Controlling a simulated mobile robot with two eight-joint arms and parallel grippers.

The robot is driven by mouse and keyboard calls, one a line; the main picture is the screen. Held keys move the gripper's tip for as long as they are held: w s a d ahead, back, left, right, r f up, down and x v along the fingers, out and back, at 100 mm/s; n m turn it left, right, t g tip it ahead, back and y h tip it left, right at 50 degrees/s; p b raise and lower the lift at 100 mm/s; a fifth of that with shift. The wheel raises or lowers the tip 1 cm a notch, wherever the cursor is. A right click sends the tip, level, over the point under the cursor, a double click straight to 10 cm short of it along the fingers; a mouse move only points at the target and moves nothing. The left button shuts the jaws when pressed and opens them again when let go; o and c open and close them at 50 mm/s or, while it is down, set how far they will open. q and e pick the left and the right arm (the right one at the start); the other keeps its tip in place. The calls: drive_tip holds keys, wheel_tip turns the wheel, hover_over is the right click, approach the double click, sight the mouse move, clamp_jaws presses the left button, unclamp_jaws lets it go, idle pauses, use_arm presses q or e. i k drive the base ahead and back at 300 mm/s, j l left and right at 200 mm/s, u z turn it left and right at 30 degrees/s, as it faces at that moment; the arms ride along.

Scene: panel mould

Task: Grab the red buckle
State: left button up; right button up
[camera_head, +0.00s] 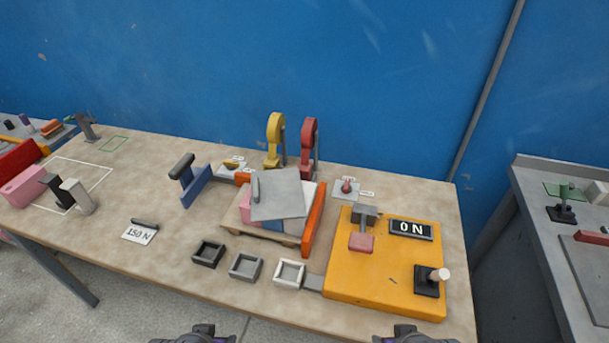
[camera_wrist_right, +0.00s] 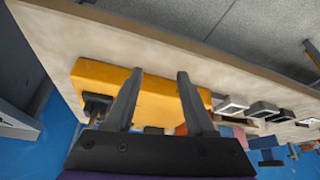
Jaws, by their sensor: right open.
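A red upright, hook-shaped piece (camera_head: 309,135), which looks like the red buckle, stands at the back of the table beside a similar yellow piece (camera_head: 275,138). It is behind the mould with the grey plate, and its lower part is partly hidden. My right gripper (camera_wrist_right: 160,72) is open and empty in the wrist view, with the yellow-orange base panel beyond its fingers. In the head view my right gripper (camera_head: 405,335) and left gripper (camera_head: 203,335) show only at the bottom edge, far in front of the red piece. The left fingers cannot be made out.
The mould with its grey plate (camera_head: 277,196) and an orange side bar (camera_head: 314,218) stands mid-table. The orange panel (camera_head: 385,270) carries a display reading 0 N (camera_head: 410,230). Several small square trays line the front. The table's left-middle is fairly clear; a blue wall stands behind.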

sight(306, 171)
drive_tip(key=i+j+z, duration=0.2)
drive_tip(key=j, duration=0.15)
drive_tip(key=i+j+z, duration=0.15)
drive_tip(key=j, duration=0.2)
drive_tip(key=i+j+z, duration=0.2)
drive_tip(key=j, duration=0.2)
drive_tip(key=l, duration=0.2)
